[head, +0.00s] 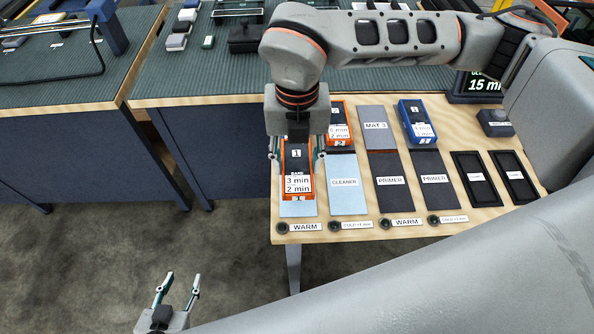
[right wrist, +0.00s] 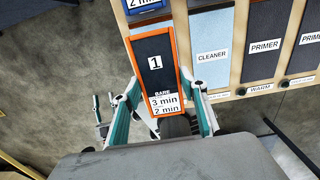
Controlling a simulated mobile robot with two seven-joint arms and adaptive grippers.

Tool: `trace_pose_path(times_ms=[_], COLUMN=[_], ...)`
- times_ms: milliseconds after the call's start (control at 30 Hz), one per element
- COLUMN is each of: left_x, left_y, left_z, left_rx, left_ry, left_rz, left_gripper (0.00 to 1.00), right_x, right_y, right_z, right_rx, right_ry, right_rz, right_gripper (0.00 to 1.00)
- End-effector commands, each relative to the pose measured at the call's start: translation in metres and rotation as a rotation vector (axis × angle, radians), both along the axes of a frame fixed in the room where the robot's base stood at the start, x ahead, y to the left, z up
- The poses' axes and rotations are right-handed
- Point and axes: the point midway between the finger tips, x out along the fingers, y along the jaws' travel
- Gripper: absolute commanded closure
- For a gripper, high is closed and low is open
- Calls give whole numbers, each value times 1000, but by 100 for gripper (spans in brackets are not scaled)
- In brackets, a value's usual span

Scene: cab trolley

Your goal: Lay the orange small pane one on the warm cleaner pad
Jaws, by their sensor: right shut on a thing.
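The orange small pane one, a dark slab with an orange frame and a "1" label, shows in the head view (head: 298,168) and the right wrist view (right wrist: 155,62). My right gripper (head: 297,155) is shut on it, with fingers along both long sides (right wrist: 160,90). The pane is over the light blue warm cleaner pad (head: 298,209) in the leftmost column, covering most of it. I cannot tell whether the pane touches the pad. A "WARM" label (head: 305,227) lies in front. My left gripper (head: 177,290) is open and empty, low over the floor.
A second light blue cleaner pad (head: 347,198) lies to the right, then two dark primer pads (head: 391,198) and two black trays (head: 478,190). Behind are another orange-framed pane (head: 338,132), Mat 3 (head: 376,112) and a blue pane (head: 416,110).

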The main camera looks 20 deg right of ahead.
Motion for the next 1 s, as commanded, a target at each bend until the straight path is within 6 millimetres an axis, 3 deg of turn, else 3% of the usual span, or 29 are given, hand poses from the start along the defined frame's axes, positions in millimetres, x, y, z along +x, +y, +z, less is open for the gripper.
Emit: trace_pose_path(times_ms=[333, 733, 767, 800, 833, 1000], left_x=[1, 2, 2, 2, 2, 2], left_y=[1, 1, 1, 1, 1, 1], left_z=[-2, -1, -1, -1, -1, -1], left_rx=[3, 4, 4, 4, 5, 5], left_ry=[-2, -4, -4, -4, -5, -5], left_rz=[0, 0, 0, 0, -1, -1], left_gripper=[60, 60, 60, 60, 60, 60], right_x=[-1, 0, 0, 0, 0, 0], right_y=[0, 0, 0, 0, 0, 0], right_z=[-41, -46, -46, -46, -46, -45], right_rx=[0, 0, -1, -1, -1, -1], right_ry=[2, 0, 0, 0, 0, 0], right_rz=[0, 0, 0, 0, 0, 0], right_gripper=[84, 84, 55, 45, 41, 41])
